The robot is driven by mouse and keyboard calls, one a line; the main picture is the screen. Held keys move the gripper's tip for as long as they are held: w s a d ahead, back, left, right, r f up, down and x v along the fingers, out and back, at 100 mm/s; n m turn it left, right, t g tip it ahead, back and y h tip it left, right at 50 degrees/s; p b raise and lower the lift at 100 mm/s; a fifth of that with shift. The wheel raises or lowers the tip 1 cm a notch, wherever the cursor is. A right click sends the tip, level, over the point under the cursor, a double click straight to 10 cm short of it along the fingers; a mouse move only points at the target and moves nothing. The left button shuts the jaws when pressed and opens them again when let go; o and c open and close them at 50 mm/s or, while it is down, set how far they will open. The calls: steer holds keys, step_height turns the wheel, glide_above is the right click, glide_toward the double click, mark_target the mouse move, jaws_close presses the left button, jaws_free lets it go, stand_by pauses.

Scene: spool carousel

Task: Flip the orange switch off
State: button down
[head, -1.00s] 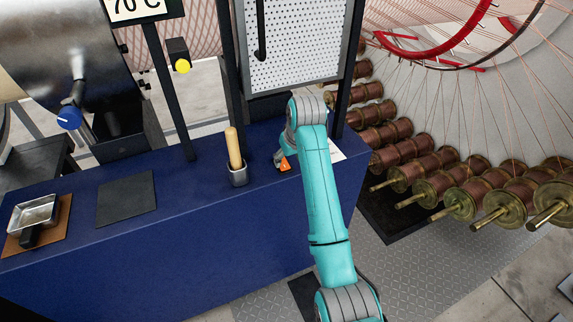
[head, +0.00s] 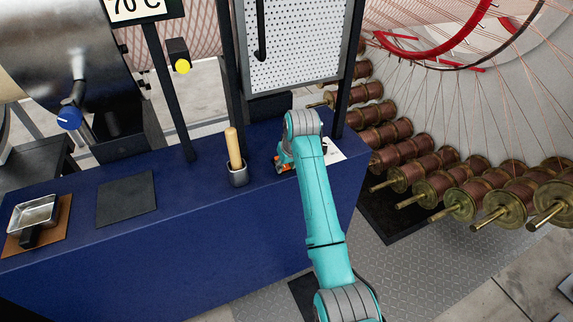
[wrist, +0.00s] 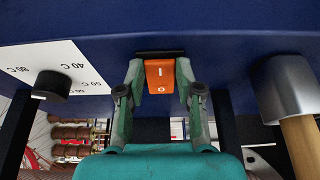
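The orange switch (wrist: 160,76) shows in the wrist view, on a dark base on the blue surface, with a white bar mark and a white circle on its face. My gripper (wrist: 160,72) has one finger on each side of the switch, with its tips close to the sides. I cannot tell whether they touch it. In the head view the switch (head: 284,168) is a small orange patch on the blue bench, partly hidden by my gripper and arm.
A black knob (wrist: 52,86) on a white temperature dial is left of the switch in the wrist view. The blue bench (head: 200,225) is clear in front.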

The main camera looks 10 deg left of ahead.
mark_target(286, 170)
steer(key=shift+w+a+r+g+h, duration=0.15)
steer(key=shift+w+r+g+h, duration=0.1)
steer(key=shift+g+h, duration=0.25)
steer(key=shift+w+a+r+g+h, duration=0.1)
steer(key=shift+r+g+h, duration=0.1)
steer(key=shift+g+h, duration=0.5)
steer(key=c, duration=0.8)
jaws_free()
steer(key=shift+o, duration=0.2)
step_height(286, 170, up, 7)
steer(key=shift+s+d+r, duration=0.2)
steer(key=shift+s, duration=0.1)
